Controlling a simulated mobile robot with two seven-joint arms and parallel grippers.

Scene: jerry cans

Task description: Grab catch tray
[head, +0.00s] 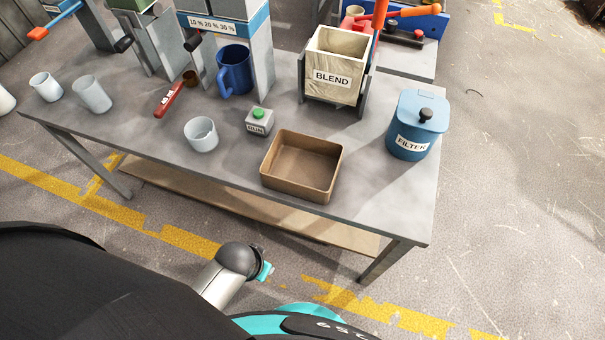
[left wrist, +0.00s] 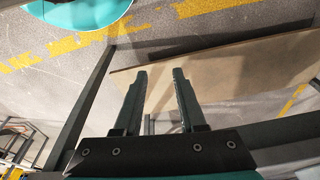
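The catch tray, a brown open rectangular tray (head: 284,187), sits empty on the grey table (head: 235,168) near its front edge in the head view. My left gripper (left wrist: 160,72) shows in the left wrist view with its two fingers apart and nothing between them. The wrist view looks past the fingers to the table's lower wooden shelf (left wrist: 225,75) and the floor; the tray does not show there. My right gripper is not in view.
A grey RUN box with a green button (head: 259,122) and a white cup (head: 201,134) stand near the tray. The BLEND bin (head: 337,65) is behind it, the blue FILTER pot (head: 417,125) to the right. The table's front right corner is clear.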

